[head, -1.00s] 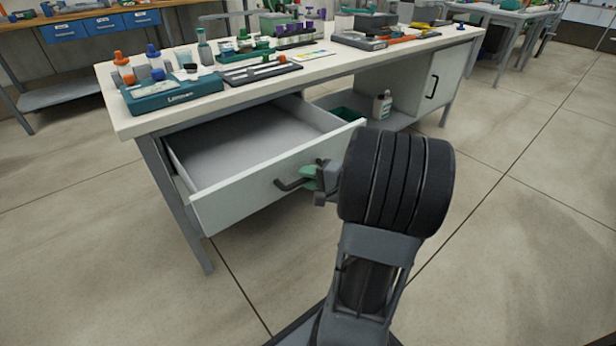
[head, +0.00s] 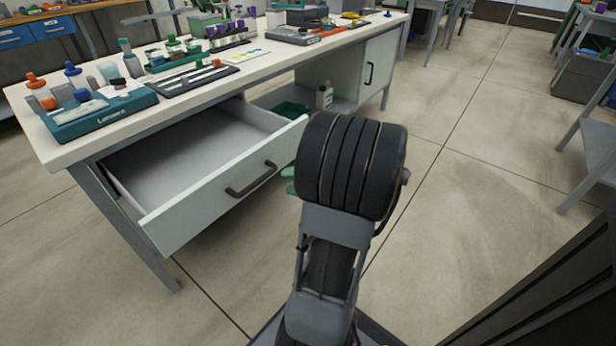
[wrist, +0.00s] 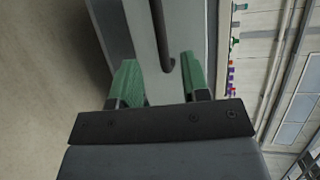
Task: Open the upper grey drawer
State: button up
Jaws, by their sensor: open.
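The upper grey drawer (head: 205,205) stands far out from the bench, and its inside looks empty. Its dark bar handle (head: 252,180) is bare in the head view. My gripper (head: 289,180) is mostly hidden behind my arm, with a green fingertip showing to the right of the handle. In the wrist view my gripper (wrist: 161,78) has its two green fingers apart with nothing held between them. The drawer front (wrist: 185,25) and the end of the handle (wrist: 166,50) lie ahead of the fingers, apart from them as far as I can tell.
The bench top (head: 60,150) carries a teal tray (head: 100,115), bottles and racks. A white bottle (head: 324,96) and a green bin (head: 290,110) stand on the shelf under it. A closed cabinet door (head: 378,70) is farther right. Floor (head: 470,220) to the right is clear.

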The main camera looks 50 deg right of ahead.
jog(key=shift+p+v, duration=0.45)
jog(key=shift+v, duration=1.85)
jog(key=w+a+r+n+g+y+p, duration=0.1)
jog(key=w+a+r+n+g+p, duration=0.15)
jog(key=a+r+g+p, duration=0.4)
jog(key=w+a+r+n+g+p, duration=0.1)
jog(key=a+r+n+g+p, duration=0.3)
jog(key=a+r+p, duration=0.5)
jog(key=a+r+n+h+p, duration=0.3)
jog(key=a+r+n+p, duration=0.1)
jog(key=r+p, duration=0.5)
jog(key=a+r+n+h+p, duration=0.3)
jog(key=a+r+h+p, duration=0.1)
jog(key=r+p, duration=0.6)
jog(key=shift+s+a+r+n+h+p, duration=0.35)
jog(key=shift+s+a+r, duration=0.15)
jog(key=shift+a+r, duration=0.15)
